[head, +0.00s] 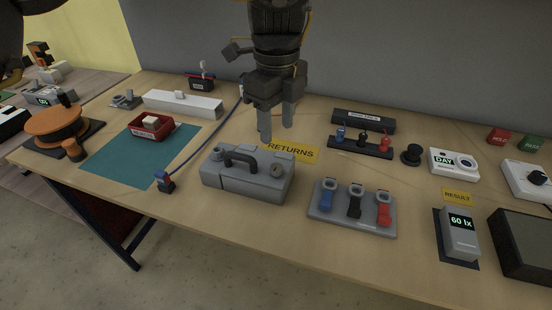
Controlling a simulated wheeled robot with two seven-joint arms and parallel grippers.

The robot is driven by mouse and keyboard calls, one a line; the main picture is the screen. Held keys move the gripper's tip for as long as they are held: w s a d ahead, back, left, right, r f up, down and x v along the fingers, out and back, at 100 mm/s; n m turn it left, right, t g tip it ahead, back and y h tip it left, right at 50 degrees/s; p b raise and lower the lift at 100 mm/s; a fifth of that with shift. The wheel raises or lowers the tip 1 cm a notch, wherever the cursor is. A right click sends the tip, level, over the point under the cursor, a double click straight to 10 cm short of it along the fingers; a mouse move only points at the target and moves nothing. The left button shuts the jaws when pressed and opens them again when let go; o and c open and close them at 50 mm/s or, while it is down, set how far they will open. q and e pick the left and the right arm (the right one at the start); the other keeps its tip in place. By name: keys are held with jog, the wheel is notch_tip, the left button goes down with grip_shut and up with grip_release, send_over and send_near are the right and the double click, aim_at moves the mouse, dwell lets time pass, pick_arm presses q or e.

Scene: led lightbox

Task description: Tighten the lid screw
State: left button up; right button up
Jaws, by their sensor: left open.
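A grey box (225,184) with a dark carrying handle (240,155) stands near the front middle of the table. My left gripper (277,122) points down, open and empty, behind and above the box, near the yellow RETURNS label (291,151). Its fingers look apart from the box and the knob. My right gripper is not in view.
A grey rack (340,224) with blue, black and red clips stands right of the box. A meter (460,233) reads 60 lx farther right. A blue cable (205,136) ends in a plug left of the box. The teal mat (110,166) holds a red tray (151,128).

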aim_at(277, 167)
pick_arm(q)
notch_tip(277, 167, down, 10)
jog(key=shift+w+f+p, duration=0.1)
jog(key=shift+p, duration=0.2)
jog(key=shift+f, duration=0.1)
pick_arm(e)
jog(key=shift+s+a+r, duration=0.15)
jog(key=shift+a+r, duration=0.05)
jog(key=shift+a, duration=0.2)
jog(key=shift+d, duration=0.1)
pick_arm(q)
jog(key=shift+c, duration=0.7)
jog(key=c, duration=0.8)
jog(key=shift+c, duration=0.2)
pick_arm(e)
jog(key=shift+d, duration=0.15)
